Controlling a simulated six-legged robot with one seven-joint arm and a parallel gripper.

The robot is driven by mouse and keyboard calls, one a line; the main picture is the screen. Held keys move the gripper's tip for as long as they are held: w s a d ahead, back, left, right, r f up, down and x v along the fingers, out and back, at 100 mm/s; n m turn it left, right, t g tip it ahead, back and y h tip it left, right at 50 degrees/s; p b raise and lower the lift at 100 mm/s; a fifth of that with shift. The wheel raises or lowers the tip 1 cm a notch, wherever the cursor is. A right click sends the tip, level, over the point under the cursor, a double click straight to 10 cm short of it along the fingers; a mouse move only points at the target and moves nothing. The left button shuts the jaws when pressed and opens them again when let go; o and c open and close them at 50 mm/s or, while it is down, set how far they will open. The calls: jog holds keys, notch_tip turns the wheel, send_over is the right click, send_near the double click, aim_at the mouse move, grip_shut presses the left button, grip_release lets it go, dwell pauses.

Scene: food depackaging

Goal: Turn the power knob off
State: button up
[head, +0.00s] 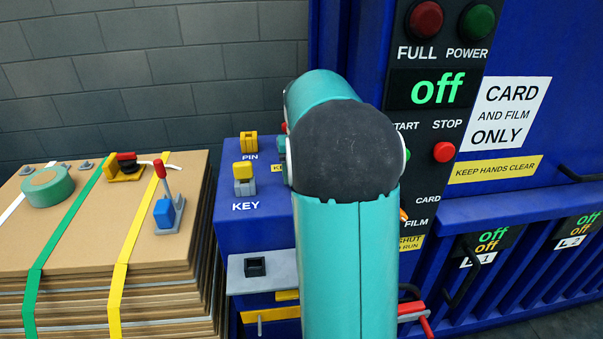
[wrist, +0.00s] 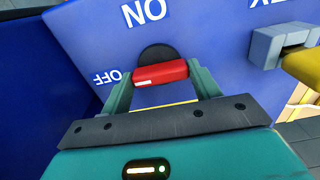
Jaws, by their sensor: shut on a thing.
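The red power knob (wrist: 158,74) sits on a black disc on the blue panel (wrist: 215,55) in the wrist view. The panel is marked ON above the knob and OFF to its left. The knob's bar lies nearly level in the picture. My gripper (wrist: 160,84) is shut on the knob, one finger at each end of it. In the head view my arm covers nearly all of the gripper and knob; only a bit of red shows at the arm's left edge. The screen (head: 437,91) on the dark column reads "off" in green.
A yellow key (head: 243,171) and a yellow pin (head: 248,142) stand left of my arm; the key's holder also shows right in the wrist view. A strapped cardboard stack (head: 90,250) is at left. A red stop button (head: 444,152) is on the column.

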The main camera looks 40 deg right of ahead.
jog(key=shift+n, duration=0.3)
jog(key=o, duration=1)
jog(key=shift+r, duration=0.1)
notch_tip(320, 180, up, 14)
jog(key=shift+f, duration=0.15)
